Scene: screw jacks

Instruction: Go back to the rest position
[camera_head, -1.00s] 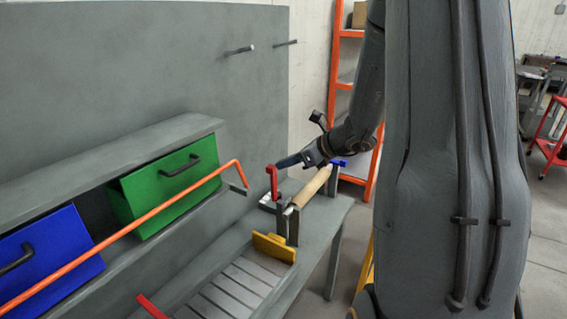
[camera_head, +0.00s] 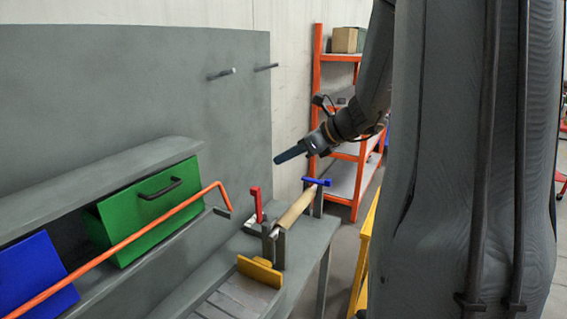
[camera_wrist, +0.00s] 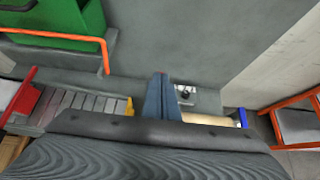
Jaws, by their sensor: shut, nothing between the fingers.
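My gripper (camera_head: 291,153) is shut with nothing between its fingers. In the head view it hangs in the air above the right end of the workbench, apart from everything there. Below it stand a red lever (camera_head: 256,204), a tan roller (camera_head: 295,209) and a blue handle (camera_head: 317,182) at the roller's far end. In the wrist view my closed blue-grey fingers (camera_wrist: 161,98) point forward, and the tan roller (camera_wrist: 207,119) and blue handle (camera_wrist: 243,118) show to their right. My gripper's body hides part of the bench there.
A green drawer (camera_head: 150,210), a blue drawer (camera_head: 35,275) and an orange rail (camera_head: 125,246) lie to the left. A yellow block (camera_head: 259,271) sits on the bench. Two pegs stick out of the grey back panel (camera_head: 130,90). An orange shelf rack (camera_head: 318,95) stands behind.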

